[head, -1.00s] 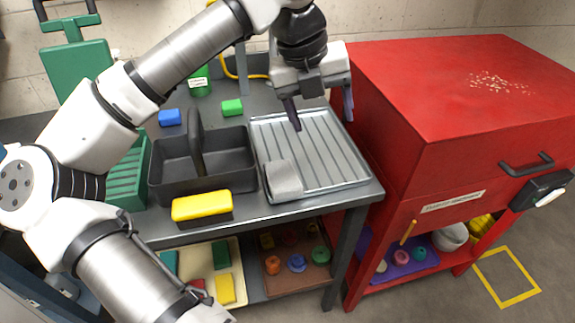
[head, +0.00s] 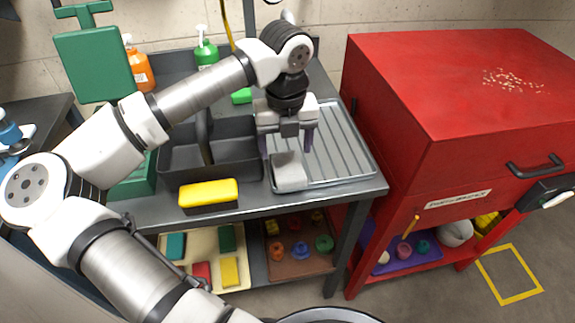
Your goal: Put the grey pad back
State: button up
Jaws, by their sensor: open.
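The grey pad (head: 289,174) lies on the front left part of the ribbed metal tray (head: 345,150), on the grey bench. My gripper (head: 287,148) is open and empty, pointing down just behind and above the pad. Its two fingers are spread to about the pad's width, and whether they touch it I cannot tell.
A black caddy (head: 225,157) stands left of the tray, with a yellow-topped sponge (head: 208,193) in front of it. A red cabinet (head: 440,100) stands right. Green (head: 206,47) and orange (head: 138,66) bottles stand behind. Lower shelf trays (head: 300,262) hold small parts.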

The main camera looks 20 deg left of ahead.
aim_at(288, 167)
jog(key=f, duration=0.2)
jog(key=s+d+f, duration=0.1)
jog(key=f, duration=0.1)
jog(key=shift+s+p, duration=0.1)
jog(key=shift+p, duration=0.3)
jog(key=shift+f, duration=0.45)
jog(key=shift+w+f, duration=0.25)
jog(key=shift+w, duration=0.15)
jog(key=shift+w+a+f, duration=0.15)
jog(key=shift+w, duration=0.1)
jog(key=shift+c, duration=0.9)
jog(key=shift+s+r, duration=0.15)
jog(key=shift+r, duration=0.05)
jog(key=shift+c, duration=1.1)
jog(key=shift+a, duration=0.15)
jog(key=c, duration=0.4)
jog(key=shift+r, duration=0.15)
